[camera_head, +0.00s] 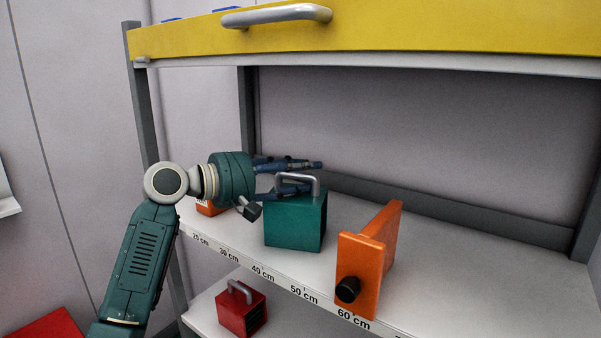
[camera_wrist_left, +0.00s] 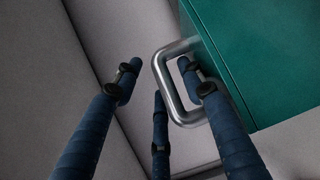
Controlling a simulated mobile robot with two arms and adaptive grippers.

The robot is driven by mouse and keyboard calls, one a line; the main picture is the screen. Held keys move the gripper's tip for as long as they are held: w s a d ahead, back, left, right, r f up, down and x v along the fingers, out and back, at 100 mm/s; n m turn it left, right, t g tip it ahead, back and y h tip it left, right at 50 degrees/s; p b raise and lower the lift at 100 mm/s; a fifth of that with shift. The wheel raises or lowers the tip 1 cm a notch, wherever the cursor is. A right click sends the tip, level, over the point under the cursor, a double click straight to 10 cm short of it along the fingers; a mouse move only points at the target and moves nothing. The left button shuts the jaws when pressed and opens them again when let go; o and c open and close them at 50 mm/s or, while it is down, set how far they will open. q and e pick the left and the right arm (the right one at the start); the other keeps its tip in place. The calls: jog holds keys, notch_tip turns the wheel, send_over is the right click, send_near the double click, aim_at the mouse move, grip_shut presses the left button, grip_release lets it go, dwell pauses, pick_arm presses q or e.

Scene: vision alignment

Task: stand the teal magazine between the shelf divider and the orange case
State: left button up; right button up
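The teal magazine (camera_head: 292,222) is a box with a silver handle on top, upright on the white shelf near the front edge. It also shows in the left wrist view (camera_wrist_left: 270,55). My left gripper (camera_head: 312,175) is at its handle, fingers spread. In the left wrist view the fingers (camera_wrist_left: 160,82) are apart, with the handle's bar between them and one finger overlapping its loop; contact is unclear. The orange shelf divider (camera_head: 362,270), a panel with a black knob, stands to the right. The orange case (camera_head: 207,209) at left is mostly hidden behind my arm. My right gripper is out of view.
A yellow drawer front (camera_head: 420,28) with a grey handle spans above the shelf. A red box (camera_head: 240,311) with a handle sits on the lower shelf. A grey post (camera_head: 145,110) stands at left. The shelf right of the divider is clear.

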pick_arm(q)
jog(key=shift+s+a, duration=0.1)
jog(key=shift+a, duration=0.15)
jog(key=b+v, duration=0.3)
jog(key=v, duration=0.8)
jog(key=shift+s+a, duration=0.15)
jog(key=shift+a, duration=0.05)
jog(key=shift+r, duration=0.1)
